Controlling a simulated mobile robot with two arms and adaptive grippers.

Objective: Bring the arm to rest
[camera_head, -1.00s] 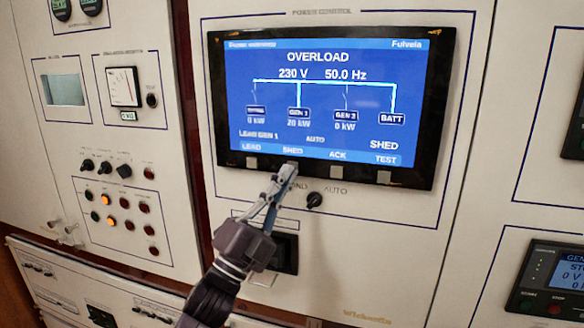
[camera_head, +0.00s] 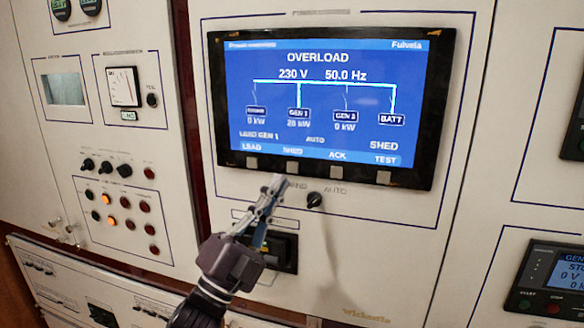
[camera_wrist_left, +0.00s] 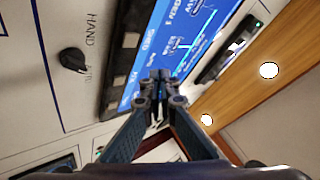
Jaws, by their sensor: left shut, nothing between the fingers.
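My left gripper (camera_head: 275,188) is shut and empty. It stands in front of the panel, just below the SHED button (camera_head: 293,167), apart from it as far as I can tell. In the left wrist view the shut fingertips (camera_wrist_left: 160,78) appear over the lower edge of the screen (camera_wrist_left: 190,40). My right gripper is not in view.
A black HAND/AUTO knob (camera_head: 314,200) sits right of the fingertips; it also shows in the left wrist view (camera_wrist_left: 73,60). A dark switch (camera_head: 284,252) is partly hidden behind my gripper. Lamps and knobs (camera_head: 110,200) fill the left panel.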

